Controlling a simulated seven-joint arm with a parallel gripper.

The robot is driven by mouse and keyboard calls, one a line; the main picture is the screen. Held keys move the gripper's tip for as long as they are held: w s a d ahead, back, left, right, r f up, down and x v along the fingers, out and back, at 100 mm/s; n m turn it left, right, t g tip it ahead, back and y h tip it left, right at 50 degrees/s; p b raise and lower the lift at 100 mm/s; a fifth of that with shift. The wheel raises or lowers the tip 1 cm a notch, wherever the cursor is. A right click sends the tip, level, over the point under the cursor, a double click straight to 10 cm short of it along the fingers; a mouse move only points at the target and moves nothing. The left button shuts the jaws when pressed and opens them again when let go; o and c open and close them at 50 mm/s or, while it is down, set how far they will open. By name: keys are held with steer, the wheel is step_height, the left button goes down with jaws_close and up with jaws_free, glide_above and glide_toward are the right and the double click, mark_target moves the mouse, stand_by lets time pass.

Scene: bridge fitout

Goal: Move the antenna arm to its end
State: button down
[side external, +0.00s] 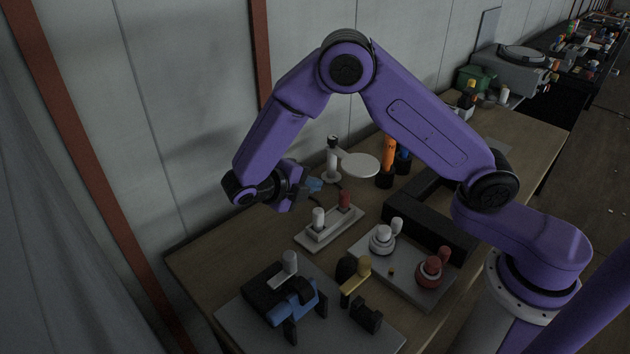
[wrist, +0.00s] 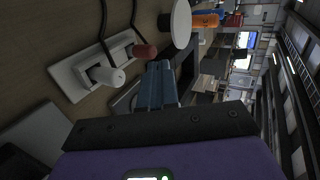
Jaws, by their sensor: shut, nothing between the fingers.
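What looks like the antenna arm is a white upright post with a flat round white disc (side external: 360,165) reaching out to its right, at the back of the bench. In the wrist view the disc (wrist: 181,24) shows at the top, beyond the fingertips. My gripper (side external: 315,185) has its blue fingers shut and empty, left of and below the post in the side view. The shut fingers (wrist: 158,82) point toward the disc in the wrist view, with a visible gap between. I cannot tell the exact height difference.
A white plate (side external: 303,240) with a white knob (side external: 318,216) and a red knob (side external: 344,198) is close to the fingers. Orange and blue tools (side external: 389,154) stand right of the disc. Dark raised blocks (side external: 440,232) and a blue-black device (side external: 285,292) occupy the bench.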

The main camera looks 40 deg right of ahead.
glide_toward(355, 175)
steer(key=f, duration=0.1)
steer(key=w+d+f, duration=0.1)
steer(key=f, duration=0.2)
steer(key=shift+w+d, duration=0.2)
steer(key=shift+d, duration=0.1)
steer(key=shift+w+d, duration=0.1)
steer(key=shift+d, duration=1.65)
steer(key=shift+s+d, duration=0.6)
steer(key=shift+d, duration=0.35)
steer(key=shift+a, duration=0.1)
